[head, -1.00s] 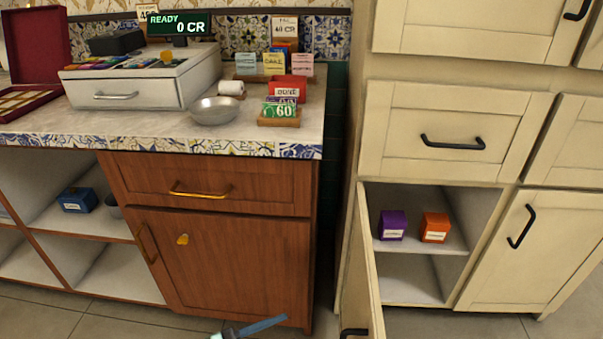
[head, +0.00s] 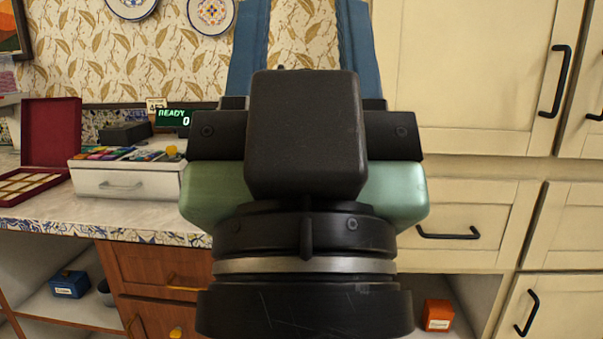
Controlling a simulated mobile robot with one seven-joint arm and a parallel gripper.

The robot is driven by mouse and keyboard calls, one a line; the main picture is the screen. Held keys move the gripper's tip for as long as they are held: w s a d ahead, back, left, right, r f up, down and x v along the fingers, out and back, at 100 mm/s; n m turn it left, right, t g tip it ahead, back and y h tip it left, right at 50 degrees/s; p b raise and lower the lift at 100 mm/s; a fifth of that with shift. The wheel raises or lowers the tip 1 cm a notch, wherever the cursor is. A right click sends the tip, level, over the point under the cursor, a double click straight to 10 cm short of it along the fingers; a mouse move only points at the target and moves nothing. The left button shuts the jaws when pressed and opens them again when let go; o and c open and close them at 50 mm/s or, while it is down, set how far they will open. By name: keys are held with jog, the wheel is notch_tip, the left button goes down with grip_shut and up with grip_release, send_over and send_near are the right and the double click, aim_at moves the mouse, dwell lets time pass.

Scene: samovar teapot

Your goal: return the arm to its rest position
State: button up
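My gripper (head: 302,30) fills the middle of the head view, close to the camera and pointing up. Its two blue fingers are well apart, with patterned wallpaper and nothing held between them. The fingertips reach the top edge of the picture. My black and green wrist stands below the fingers and hides the right part of the counter and much of the open cabinet.
A counter (head: 40,210) on the left bears a white drawer box (head: 125,180) and an open red case (head: 52,135). Cream cabinets (head: 475,80) stand on the right. An orange box (head: 438,315) sits in the lower cabinet. A blue box (head: 70,285) sits on the left shelf.

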notch_tip(320, 180, up, 32)
jog(key=p, duration=2.9)
jog(key=shift+o, duration=0.4)
jog(key=shift+w+a, duration=0.1)
jog(key=shift+f, duration=0.1)
